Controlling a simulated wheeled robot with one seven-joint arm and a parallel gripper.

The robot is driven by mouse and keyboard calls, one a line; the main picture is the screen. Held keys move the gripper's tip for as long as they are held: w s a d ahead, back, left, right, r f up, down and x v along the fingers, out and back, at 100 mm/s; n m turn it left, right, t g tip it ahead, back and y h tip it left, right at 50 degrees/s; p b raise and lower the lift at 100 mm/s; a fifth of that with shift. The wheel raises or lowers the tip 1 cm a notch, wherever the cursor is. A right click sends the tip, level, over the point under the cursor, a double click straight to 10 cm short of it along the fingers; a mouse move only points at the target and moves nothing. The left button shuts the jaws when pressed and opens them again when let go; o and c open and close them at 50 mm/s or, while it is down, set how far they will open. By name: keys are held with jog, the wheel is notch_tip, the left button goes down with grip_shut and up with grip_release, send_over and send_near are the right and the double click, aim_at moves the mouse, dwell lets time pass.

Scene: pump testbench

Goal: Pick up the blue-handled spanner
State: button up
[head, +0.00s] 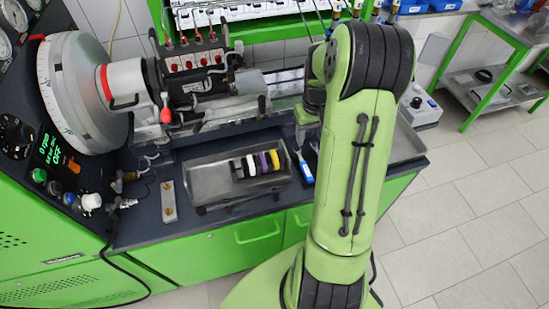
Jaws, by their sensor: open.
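The blue-handled spanner (304,168) lies on the dark bench top, right of the metal tray. Its blue handle points toward the front edge and its silver end points back. My gripper (302,136) is small and partly hidden beside my forearm, above and behind the spanner. It is open and holds nothing that I can see. The gap between its fingers and the spanner is hard to judge.
A metal tray (215,195) holding several coloured rings stands left of the spanner. The pump testbench (210,100) with its round drum is behind and left. A small metal plate (168,203) lies left of the tray. Green drawers (250,236) form the front; tiled floor lies right.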

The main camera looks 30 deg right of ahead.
jog(key=b, duration=0.1)
send_over(307, 170)
notch_tip(307, 170, down, 11)
jog(key=shift+w+a+f, duration=0.1)
jog(key=shift+a+f, duration=0.05)
notch_tip(307, 170, down, 5)
jog(key=shift+f, duration=0.15)
jog(key=shift+s, duration=0.2)
grip_shut()
